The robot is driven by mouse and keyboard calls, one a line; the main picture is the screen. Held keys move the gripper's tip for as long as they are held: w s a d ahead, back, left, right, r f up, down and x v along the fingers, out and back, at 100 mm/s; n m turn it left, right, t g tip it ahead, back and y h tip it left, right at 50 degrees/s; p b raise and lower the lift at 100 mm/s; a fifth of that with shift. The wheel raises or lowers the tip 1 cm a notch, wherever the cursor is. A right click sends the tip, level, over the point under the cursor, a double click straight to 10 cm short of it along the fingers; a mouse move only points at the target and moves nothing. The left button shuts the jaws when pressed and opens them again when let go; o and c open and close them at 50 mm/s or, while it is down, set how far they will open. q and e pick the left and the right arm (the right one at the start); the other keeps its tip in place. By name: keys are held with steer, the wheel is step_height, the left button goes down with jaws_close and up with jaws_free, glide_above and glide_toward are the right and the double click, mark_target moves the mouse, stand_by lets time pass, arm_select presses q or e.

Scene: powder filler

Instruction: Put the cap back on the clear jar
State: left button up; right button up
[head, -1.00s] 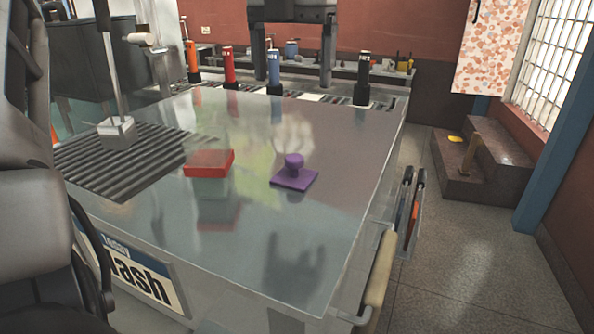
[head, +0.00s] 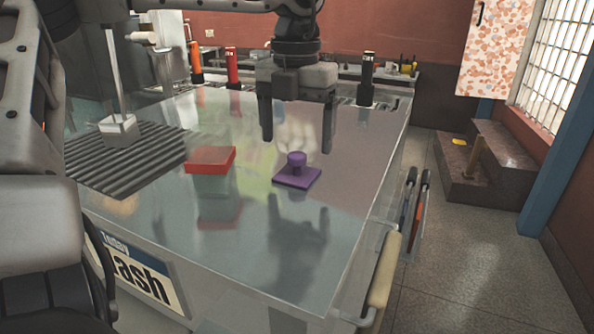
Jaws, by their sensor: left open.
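A purple square piece with a round knob (head: 297,171) lies knob up on the shiny steel table. A flat red block (head: 210,160) lies to its left. I cannot make out a clear jar, nor tell for certain which piece is its cap. My left gripper (head: 298,144) points down, open and empty, with its fingers apart above and just behind the purple knob. They look clear of it. My right gripper is not in view.
A ribbed drain area (head: 125,160) with a metal post stands at the left of the steel table (head: 270,250). Several bottles, including a red one (head: 232,68) and a black one (head: 367,78), line the back edge. The table's front middle is clear.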

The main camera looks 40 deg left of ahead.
mark_target(298, 153)
arm_select(q)
step_height(298, 153, down, 5)
steer(key=shift+d+f, duration=0.15)
stand_by(0.3)
steer(key=c, duration=1)
